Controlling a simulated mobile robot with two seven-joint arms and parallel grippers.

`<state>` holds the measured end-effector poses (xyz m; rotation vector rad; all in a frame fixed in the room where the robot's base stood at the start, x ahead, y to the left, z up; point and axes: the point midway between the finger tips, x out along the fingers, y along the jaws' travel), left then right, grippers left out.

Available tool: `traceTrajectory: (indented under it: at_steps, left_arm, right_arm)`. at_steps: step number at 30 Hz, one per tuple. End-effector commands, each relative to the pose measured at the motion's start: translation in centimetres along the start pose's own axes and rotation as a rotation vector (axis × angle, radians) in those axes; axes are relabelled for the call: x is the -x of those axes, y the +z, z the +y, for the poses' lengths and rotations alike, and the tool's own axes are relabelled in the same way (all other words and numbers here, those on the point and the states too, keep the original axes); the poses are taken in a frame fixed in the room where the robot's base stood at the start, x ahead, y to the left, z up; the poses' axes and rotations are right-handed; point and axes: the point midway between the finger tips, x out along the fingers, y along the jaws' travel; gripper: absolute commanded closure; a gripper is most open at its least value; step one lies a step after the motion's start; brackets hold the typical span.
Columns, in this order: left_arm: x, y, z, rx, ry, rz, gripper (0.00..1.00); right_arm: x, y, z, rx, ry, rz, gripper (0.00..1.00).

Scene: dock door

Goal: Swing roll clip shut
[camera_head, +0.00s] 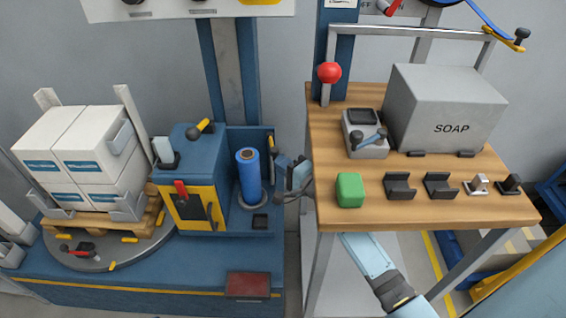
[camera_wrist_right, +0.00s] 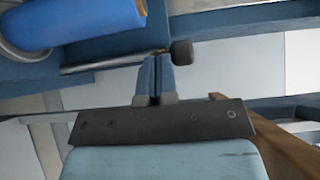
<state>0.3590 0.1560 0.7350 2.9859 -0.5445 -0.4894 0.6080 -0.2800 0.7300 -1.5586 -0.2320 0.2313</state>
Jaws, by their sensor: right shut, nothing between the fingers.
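The blue film roll (camera_head: 249,172) stands upright in its blue bay on the wrapping machine. It also shows in the right wrist view (camera_wrist_right: 85,22), at the upper left. A metal rod (camera_wrist_right: 105,63) ending in a black knob (camera_wrist_right: 181,52) lies beside the roll; it looks like the roll clip, but whether it is latched I cannot tell. My right gripper (camera_head: 280,161) is at the right side of the bay, left of the wooden table. Its fingers (camera_wrist_right: 155,60) are shut and empty, with the tips close to the knob; contact is unclear. My left gripper is not in view.
The wooden table (camera_head: 420,215) stands close on the right, with my right forearm below its front edge. It carries a soap box (camera_head: 445,110), a green block (camera_head: 350,189) and several small fixtures. White cartons (camera_head: 75,145) sit on a pallet at the left.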

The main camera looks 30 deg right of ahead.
Motion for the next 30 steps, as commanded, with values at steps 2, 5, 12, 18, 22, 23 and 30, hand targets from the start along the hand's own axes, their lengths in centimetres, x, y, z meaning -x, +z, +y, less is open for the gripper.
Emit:
traceTrajectory:
  at_steps: [2,5,12,18,22,23,30]
  left_arm:
    - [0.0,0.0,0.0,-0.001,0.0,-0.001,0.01]
    - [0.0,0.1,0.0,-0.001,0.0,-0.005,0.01]
    - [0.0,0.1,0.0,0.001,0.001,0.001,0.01]
    - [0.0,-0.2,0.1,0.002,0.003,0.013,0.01]
    - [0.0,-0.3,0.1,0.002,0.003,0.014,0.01]
    - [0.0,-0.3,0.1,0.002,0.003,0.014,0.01]
    - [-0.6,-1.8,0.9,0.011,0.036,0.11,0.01]
  right_arm:
    - [1.1,0.0,0.1,0.001,0.003,0.0,1.0]
    - [2.9,0.0,0.1,0.002,0.004,-0.001,1.0]
    - [6.3,0.0,0.1,0.001,0.002,-0.001,1.0]
    - [7.1,0.0,0.0,0.0,0.0,0.0,1.0]
    - [7.0,0.0,0.0,0.0,0.0,0.0,1.0]
    - [7.0,0.0,0.0,0.0,0.0,0.0,1.0]
    - [8.2,-1.6,0.9,0.006,0.002,-0.018,1.0]
